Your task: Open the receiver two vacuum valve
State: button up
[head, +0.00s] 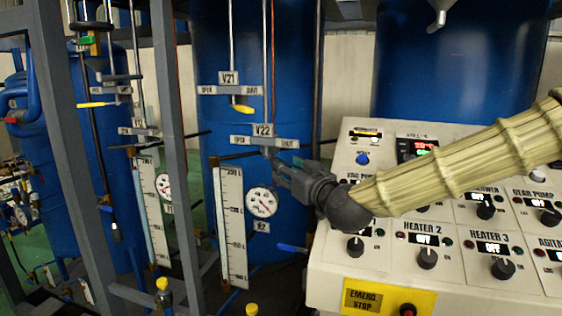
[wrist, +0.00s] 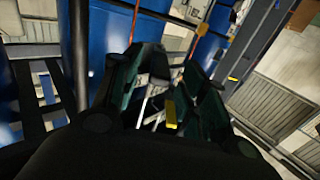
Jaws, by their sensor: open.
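The V22 valve plate (head: 264,141), marked OPEN at left and SHUT at right, is on a rod before the blue tank in the head view. The V21 plate (head: 229,89) is above it, with a yellow-tipped handle (head: 242,108) pointing right. My gripper (head: 272,158) is just below the right part of the V22 plate; any V22 handle is hidden there. In the wrist view my gripper (wrist: 172,78) is open, with a yellow handle tip (wrist: 171,114) showing between its fingers. I cannot tell whether they touch it. No label spells out receiver two.
A level scale (head: 231,225) and a round gauge (head: 262,202) are below V22. The control panel (head: 450,230) with several knobs stands at right, below my arm. A grey post (head: 178,130) and other valves with yellow handles (head: 90,104) are at left.

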aim_at(281, 161)
jog(key=shift+p+x, duration=0.55)
jog(key=shift+x, duration=1.8)
jog(key=shift+c, duration=0.2)
grip_shut()
